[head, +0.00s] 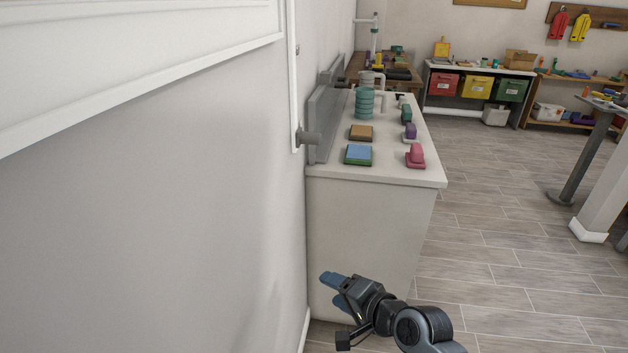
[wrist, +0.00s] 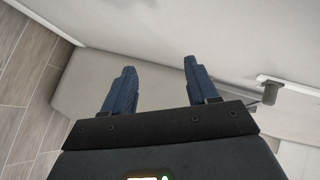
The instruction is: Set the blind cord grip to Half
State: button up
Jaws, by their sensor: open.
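A grey cylindrical knob (head: 308,138), which looks like the blind cord grip, sticks out from the wall at the lower end of a narrow white vertical strip (head: 294,70). In the wrist view the knob (wrist: 269,94) is at the right, beside a white bracket. No mark reading Half can be made out. My gripper (head: 333,289) is low in front of the white cabinet, well below the knob and apart from it. In the wrist view its two blue fingers (wrist: 159,66) are spread with nothing between them.
A white cabinet (head: 365,235) stands against the wall below the knob. Its top holds a blue-green block (head: 358,155), a pink object (head: 415,156) and several other items. A white framed panel (head: 130,60) is at upper left.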

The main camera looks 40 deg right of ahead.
jog(key=w+d+r+m+y+b, duration=0.2)
jog(key=w+d+r+m, duration=0.15)
jog(key=w+d, duration=0.5)
jog(key=m+t+y+b, duration=0.1)
jog(key=m+y+b, duration=0.1)
jog(key=m+y, duration=0.15)
send_near(321, 138)
jog(key=shift+n+y, duration=0.25)
jog(key=shift+n, duration=0.25)
jog(key=x, duration=0.4)
jog(key=shift+w+d+f, duration=0.1)
jog(key=shift+w+f, duration=0.1)
jog(key=shift+x, duration=3.8)
jog(key=shift+r, duration=0.1)
jog(key=shift+c, duration=0.3)
grip_shut()
